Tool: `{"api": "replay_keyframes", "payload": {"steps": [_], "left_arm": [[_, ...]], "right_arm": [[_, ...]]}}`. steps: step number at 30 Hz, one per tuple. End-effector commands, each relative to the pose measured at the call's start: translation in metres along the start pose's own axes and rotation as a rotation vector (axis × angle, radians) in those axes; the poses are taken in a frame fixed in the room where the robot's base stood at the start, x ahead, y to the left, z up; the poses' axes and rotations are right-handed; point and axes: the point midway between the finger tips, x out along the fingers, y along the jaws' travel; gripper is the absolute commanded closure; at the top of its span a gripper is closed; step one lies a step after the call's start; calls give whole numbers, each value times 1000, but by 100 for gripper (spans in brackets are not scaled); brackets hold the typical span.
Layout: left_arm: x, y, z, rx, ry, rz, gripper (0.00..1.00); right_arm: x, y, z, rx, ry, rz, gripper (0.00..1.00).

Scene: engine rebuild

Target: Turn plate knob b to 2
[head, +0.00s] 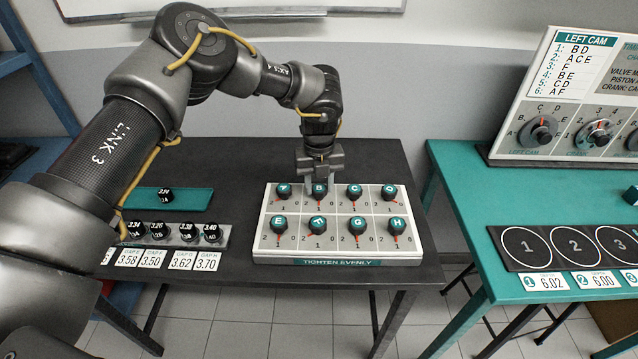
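The white plate (262,236) marked "TIGHTEN EVENLY" lies on the dark table and carries two rows of black and teal lettered knobs. Each knob has marks 2 at left, 1 below and 0 at right. Knob B (320,191) is in the back row, second from the left. My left gripper (320,186) points down over it, with one finger on each side. Whether the fingers press on the knob cannot be told. Knob B's pointer is too small to read surely; its letter looks roughly upright. My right gripper is out of view.
Knob A (284,190) and knob C (354,191) stand close on either side, knob F (318,224) in front. A grey rack (222,238) with several black pieces and a teal tray (195,199) lie left. A teal table (480,190) with a dial panel (560,150) is right.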

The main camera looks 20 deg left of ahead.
Motion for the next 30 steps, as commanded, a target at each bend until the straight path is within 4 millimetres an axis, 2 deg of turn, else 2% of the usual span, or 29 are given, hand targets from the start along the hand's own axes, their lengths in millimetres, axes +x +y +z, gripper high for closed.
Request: {"api": "replay_keyframes", "payload": {"steps": [1,3,14,30], "left_arm": [[0,1,0,-1,0,1,77],[0,1,0,-1,0,1,85],[0,1,1,65,0,1,85],[-1,0,1,518,0,1,85]], "right_arm": [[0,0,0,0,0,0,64],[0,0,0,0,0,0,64],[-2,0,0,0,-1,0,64],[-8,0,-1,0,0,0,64]]}}
